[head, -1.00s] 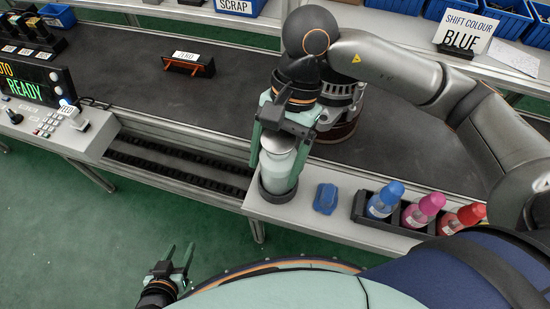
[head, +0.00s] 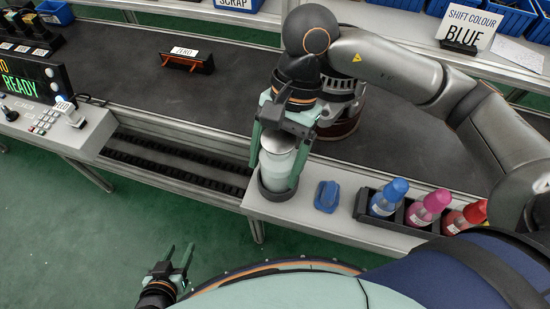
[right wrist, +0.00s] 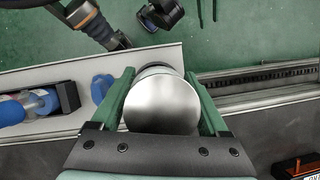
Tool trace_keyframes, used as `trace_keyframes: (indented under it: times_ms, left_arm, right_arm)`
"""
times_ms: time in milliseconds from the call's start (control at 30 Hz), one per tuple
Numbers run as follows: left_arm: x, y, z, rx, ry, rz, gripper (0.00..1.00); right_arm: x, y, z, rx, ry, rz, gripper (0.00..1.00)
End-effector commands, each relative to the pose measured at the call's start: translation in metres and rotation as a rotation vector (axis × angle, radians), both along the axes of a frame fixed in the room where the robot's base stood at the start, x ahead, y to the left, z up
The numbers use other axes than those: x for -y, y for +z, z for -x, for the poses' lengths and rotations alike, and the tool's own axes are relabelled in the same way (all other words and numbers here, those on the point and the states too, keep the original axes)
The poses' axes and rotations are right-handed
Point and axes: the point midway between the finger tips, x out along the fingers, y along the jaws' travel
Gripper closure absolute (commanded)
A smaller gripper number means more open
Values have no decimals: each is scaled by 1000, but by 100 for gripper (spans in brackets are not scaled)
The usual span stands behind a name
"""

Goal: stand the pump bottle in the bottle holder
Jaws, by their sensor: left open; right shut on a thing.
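The pump bottle (head: 278,162) is a pale grey cylinder, upright, at the left end of the light bench. My right gripper (head: 278,168) comes from above and is shut on it, with one green finger on each side. The bottle's lower end is inside the rim of the bottle holder (head: 277,193), a low black ring; I cannot tell if its base touches the bottom. In the right wrist view, a round metallic top (right wrist: 162,105) sits between the fingers and hides most of the holder. My left gripper (head: 181,258) is open and empty, low over the green floor.
A blue object (head: 327,196) lies on the bench just right of the holder. Beyond it a black rack (head: 362,204) holds blue, pink and red bottles.

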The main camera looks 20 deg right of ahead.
Motion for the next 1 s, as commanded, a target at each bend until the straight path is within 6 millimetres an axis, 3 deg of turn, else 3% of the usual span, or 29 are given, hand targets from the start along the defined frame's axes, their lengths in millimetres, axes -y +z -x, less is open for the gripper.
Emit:
trace_keyframes:
  times_ms: [33,1000]
  left_arm:
    - [0,-8,0,-2,0,-2,50]
    - [1,-23,-1,2,0,-1,50]
  right_arm:
    - [0,-3,0,2,0,-2,100]
    - [0,-16,0,0,1,-2,100]
